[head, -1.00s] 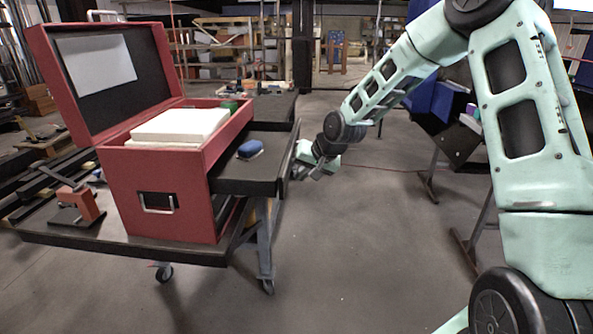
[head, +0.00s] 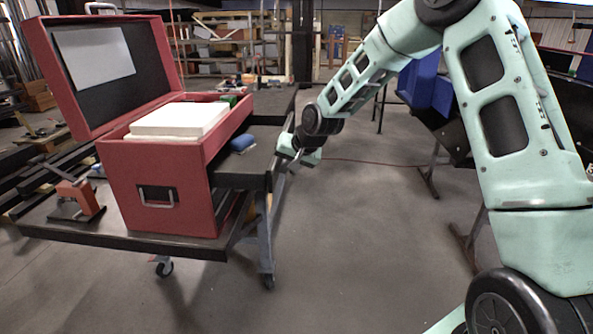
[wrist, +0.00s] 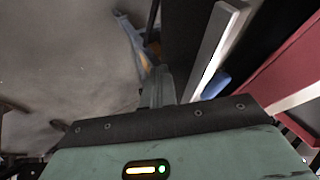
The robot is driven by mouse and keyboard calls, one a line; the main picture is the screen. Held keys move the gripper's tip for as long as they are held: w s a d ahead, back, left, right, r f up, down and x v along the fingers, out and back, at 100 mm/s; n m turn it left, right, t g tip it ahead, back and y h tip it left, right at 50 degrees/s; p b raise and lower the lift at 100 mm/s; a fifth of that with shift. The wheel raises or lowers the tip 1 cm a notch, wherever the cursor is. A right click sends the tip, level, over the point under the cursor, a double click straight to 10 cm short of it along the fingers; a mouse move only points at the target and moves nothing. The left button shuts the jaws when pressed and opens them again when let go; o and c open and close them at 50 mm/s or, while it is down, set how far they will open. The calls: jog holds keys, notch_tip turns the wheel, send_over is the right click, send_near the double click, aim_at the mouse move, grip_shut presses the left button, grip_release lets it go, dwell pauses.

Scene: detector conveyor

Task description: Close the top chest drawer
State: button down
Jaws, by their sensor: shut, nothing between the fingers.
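The red chest (head: 160,190) stands on a dark cart with its lid open. Its top drawer (head: 262,160) sticks out to the right and holds a blue object (head: 243,144). My gripper (head: 282,158) is at the drawer's outer front face, at its right end; I cannot tell for certain whether it touches. In the wrist view, my gripper's fingers (wrist: 158,88) are shut with nothing between them, beside the pale edge of the drawer (wrist: 213,50). The blue object also shows in part there (wrist: 214,86).
White blocks (head: 180,120) fill the chest's upper part. A red clamp-like tool (head: 78,196) sits on the cart (head: 130,242) at left. A blue bin (head: 425,90) on a stand is at right.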

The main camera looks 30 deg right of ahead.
aim_at(236, 170)
jog(key=w+a+b, duration=0.1)
jog(key=w+a, duration=0.1)
jog(key=a, duration=0.1)
jog(key=w+a, duration=0.3)
jog(key=a, duration=0.1)
jog(key=w+a+b, duration=0.1)
jog(key=w+a, duration=0.1)
jog(key=a, duration=0.2)
jog(key=shift+w+b, duration=0.25)
jog(key=shift+b, duration=0.05)
